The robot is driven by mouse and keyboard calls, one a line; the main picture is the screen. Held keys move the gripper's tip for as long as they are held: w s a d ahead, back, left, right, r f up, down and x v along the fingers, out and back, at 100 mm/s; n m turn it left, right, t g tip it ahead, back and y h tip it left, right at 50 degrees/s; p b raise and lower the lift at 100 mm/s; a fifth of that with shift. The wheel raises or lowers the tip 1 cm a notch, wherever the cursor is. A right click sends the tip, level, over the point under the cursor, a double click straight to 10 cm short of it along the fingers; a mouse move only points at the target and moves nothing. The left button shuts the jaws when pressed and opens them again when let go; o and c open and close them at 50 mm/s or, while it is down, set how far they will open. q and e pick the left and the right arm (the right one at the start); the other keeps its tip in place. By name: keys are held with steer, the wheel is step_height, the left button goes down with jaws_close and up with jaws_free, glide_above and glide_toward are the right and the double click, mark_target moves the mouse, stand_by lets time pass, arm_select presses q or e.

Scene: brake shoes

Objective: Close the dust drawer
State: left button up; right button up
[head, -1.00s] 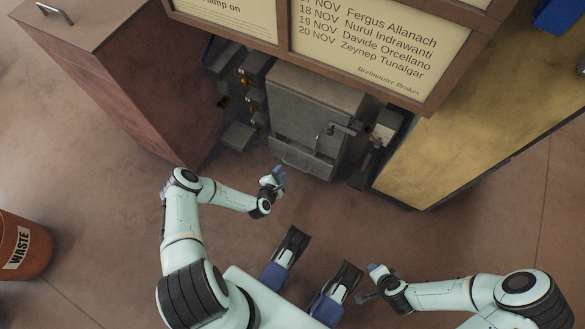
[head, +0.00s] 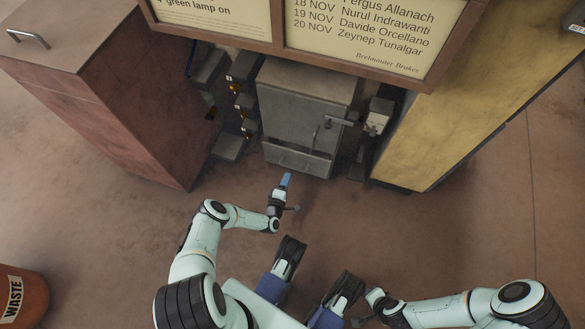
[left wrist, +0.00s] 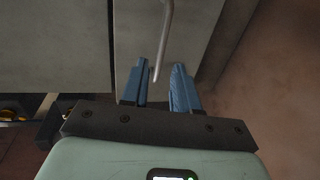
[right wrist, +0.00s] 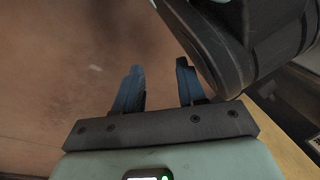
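The dust drawer (head: 290,162) is the low grey front at the foot of a grey metal cabinet (head: 300,110). A dark gap shows along its top, so it seems to stand out somewhat; how far is hard to tell. My left gripper (head: 286,180) is just in front of the drawer, fingers pointing at it. In the left wrist view its fingers (left wrist: 160,88) are apart, with a thin bent metal bar (left wrist: 166,40) showing between them in front of a grey panel; contact cannot be told. My right gripper (right wrist: 157,88) is open and empty, low at the right.
A lever handle (head: 338,121) sits on the cabinet door above the drawer. A reddish cabinet (head: 120,100) stands left and a yellow one (head: 450,100) right. A waste bin (head: 18,298) is at lower left. The floor before the drawer is clear.

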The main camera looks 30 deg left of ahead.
mark_target(292, 167)
arm_select(q)
steer(key=b+x, duration=0.3)
steer(key=x, duration=0.4)
steer(key=shift+w+f, duration=0.1)
steer(key=shift+w, duration=0.2)
arm_select(e)
steer(key=s+f+g, duration=0.2)
steer(key=s+f, duration=0.2)
steer(key=s, duration=0.3)
steer(key=shift+d+f+m+g, duration=0.15)
steer(key=shift+d+m+g, duration=0.15)
steer(key=shift+d, duration=0.15)
arm_select(q)
jaws_close()
